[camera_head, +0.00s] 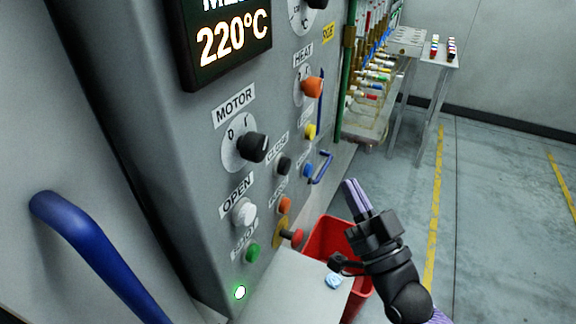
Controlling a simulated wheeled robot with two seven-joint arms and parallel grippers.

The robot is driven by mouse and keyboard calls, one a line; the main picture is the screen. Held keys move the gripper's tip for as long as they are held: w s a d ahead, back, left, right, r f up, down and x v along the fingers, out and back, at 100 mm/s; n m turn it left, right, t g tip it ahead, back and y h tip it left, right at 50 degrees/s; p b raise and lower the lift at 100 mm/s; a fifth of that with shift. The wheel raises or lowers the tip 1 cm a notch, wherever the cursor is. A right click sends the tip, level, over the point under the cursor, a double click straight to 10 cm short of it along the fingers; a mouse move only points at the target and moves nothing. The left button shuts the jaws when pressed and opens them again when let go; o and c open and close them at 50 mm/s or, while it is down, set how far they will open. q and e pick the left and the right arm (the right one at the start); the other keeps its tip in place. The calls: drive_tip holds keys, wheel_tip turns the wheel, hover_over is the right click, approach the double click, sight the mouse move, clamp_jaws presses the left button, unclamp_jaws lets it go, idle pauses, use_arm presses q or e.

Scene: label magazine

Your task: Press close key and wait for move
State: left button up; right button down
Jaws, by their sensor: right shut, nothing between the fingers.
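The close key is a dark round button (284,165) under a CLOSE label on the grey control panel (190,150). A white button (244,211) under an OPEN label sits to its lower left. My right gripper (351,187) is shut and empty. In the picture it is to the right of the close key, apart from the panel, with its purple fingers pointing up and left. My left gripper is not in view.
A display (228,38) reads 220°C. A black MOTOR knob (252,147), an orange knob (313,87) and a red stop button (293,236) stick out from the panel. Blue handles (95,255) also protrude. A red bin (328,238) is below my gripper.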

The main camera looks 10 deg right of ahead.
sight(285, 166)
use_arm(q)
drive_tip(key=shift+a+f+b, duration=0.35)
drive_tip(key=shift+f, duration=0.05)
use_arm(e)
drive_tip(key=w+a, duration=0.4)
drive_tip(key=a, duration=0.2)
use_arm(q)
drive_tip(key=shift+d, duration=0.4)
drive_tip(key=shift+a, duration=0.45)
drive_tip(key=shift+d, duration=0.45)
use_arm(e)
drive_tip(key=shift+a, duration=0.1)
drive_tip(key=shift+w+a, duration=0.25)
drive_tip(key=shift+a, duration=0.05)
idle(0.3)
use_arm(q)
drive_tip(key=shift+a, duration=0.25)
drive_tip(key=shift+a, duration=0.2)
use_arm(e)
drive_tip(key=shift+w+a, duration=0.1)
